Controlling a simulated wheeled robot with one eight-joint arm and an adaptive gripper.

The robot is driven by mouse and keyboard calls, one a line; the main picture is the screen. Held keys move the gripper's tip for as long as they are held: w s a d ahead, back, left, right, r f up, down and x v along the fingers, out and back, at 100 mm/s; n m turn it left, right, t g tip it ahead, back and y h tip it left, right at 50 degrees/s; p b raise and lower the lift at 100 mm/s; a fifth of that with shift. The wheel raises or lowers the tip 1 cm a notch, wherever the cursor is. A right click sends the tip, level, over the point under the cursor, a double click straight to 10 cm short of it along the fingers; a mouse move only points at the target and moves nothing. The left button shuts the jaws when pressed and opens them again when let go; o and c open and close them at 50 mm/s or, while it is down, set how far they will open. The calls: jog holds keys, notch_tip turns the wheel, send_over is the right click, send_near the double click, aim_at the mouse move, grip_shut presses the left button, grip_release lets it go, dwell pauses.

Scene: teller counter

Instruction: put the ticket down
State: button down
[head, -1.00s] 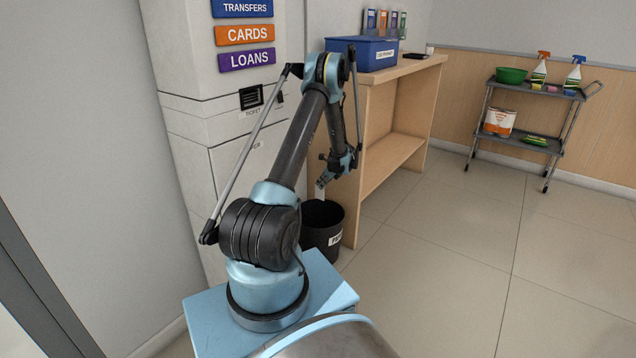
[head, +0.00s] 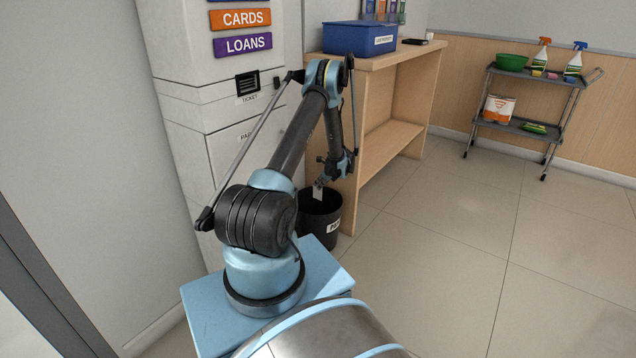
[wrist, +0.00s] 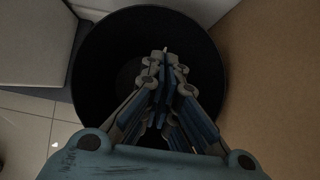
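The small white ticket (head: 318,193) hangs from the fingertips of my gripper (head: 322,183) in the head view, at the mouth of a black bin (head: 333,220). In the wrist view, my gripper (wrist: 165,68) points down over the dark inside of the bin (wrist: 90,65). Its fingers are close together, and only a thin pale edge shows at their tips. The gripper is shut on the ticket. The bin's bottom is too dark to make out.
A wooden counter (head: 398,140) stands right beside the bin, with a blue box (head: 358,39) on top. A white kiosk with a ticket slot (head: 247,82) is on the left. A grey cart (head: 535,80) stands far right. The tiled floor between is clear.

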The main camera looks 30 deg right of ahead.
jog(key=shift+f, duration=1.35)
jog(key=c, duration=2.3)
grip_release()
jog(key=o, duration=0.6)
jog(key=shift+r, duration=0.1)
jog(key=shift+r, duration=3.45)
jog(key=shift+s+a, duration=0.1)
